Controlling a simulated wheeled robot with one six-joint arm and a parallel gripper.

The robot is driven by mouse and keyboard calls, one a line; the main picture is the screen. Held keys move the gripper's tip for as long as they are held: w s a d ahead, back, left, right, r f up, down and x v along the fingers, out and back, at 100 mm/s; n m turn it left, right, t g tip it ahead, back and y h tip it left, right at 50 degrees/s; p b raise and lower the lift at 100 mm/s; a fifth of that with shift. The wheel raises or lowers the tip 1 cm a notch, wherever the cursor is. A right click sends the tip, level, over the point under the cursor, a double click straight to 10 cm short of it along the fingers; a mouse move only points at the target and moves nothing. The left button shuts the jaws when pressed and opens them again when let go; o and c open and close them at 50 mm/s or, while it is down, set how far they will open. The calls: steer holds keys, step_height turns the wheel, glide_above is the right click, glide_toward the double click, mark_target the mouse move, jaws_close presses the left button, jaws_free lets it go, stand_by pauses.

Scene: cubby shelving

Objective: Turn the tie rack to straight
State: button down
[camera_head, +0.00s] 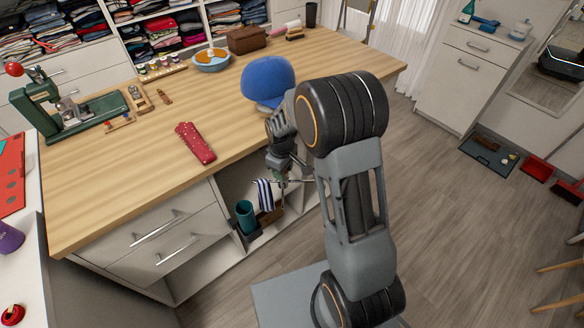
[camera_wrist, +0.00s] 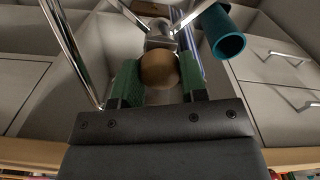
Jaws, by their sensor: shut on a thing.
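The tie rack shows in the wrist view as shiny metal rods (camera_wrist: 68,45) around a pale metal hub (camera_wrist: 160,38) with a round brown knob (camera_wrist: 158,70). My gripper (camera_wrist: 158,82) is shut on this knob, with one green pad on each side. In the head view my gripper (camera_head: 283,172) is at the open cubby under the wooden counter. Thin rods of the rack stick out beside it, and a navy and white striped tie (camera_head: 264,194) hangs there. My arm and gripper hide much of the rack, so its exact angle is hard to tell.
A teal cup (camera_head: 246,216) stands in the cubby close by; it also shows in the wrist view (camera_wrist: 226,38). Drawers (camera_head: 165,250) are left of the cubby. The counter (camera_head: 110,185) is above, holding a blue cap (camera_head: 268,80) and a red patterned case (camera_head: 195,143).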

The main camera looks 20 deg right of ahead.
steer(key=c, duration=0.7)
jaws_free()
steer(key=shift+o, duration=0.2)
steer(key=shift+r, duration=0.1)
step_height(320, 180, up, 14)
steer(key=shift+p, duration=0.3)
steer(key=shift+c, duration=0.4)
